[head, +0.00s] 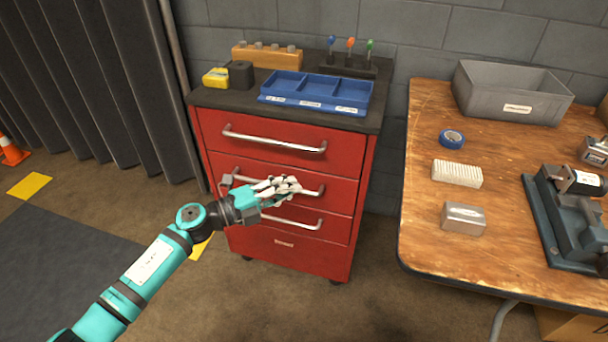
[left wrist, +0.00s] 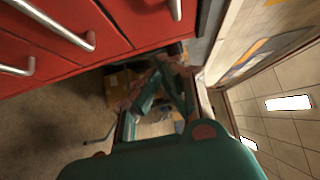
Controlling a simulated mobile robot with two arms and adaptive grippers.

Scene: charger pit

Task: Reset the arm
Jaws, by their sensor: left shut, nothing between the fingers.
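My left arm comes in from the lower left in the head view. My left gripper (head: 290,185) is shut and empty in front of the red drawer cabinet (head: 285,258). It covers part of the middle drawer's handle (head: 314,191); I cannot tell whether it touches it. In the left wrist view my gripper fingers (left wrist: 163,88) show near the middle, with the red drawer fronts (left wrist: 65,64) at the upper left. All the drawers look closed. My right gripper is in neither view.
On the cabinet top sit a blue divided tray (head: 315,91), a yellow-and-black item (head: 216,77) and a wooden block (head: 268,56). To the right, a wooden table (head: 425,205) holds a grey bin (head: 512,92), blue tape (head: 452,138) and a vise (head: 570,220). The floor before the cabinet is clear.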

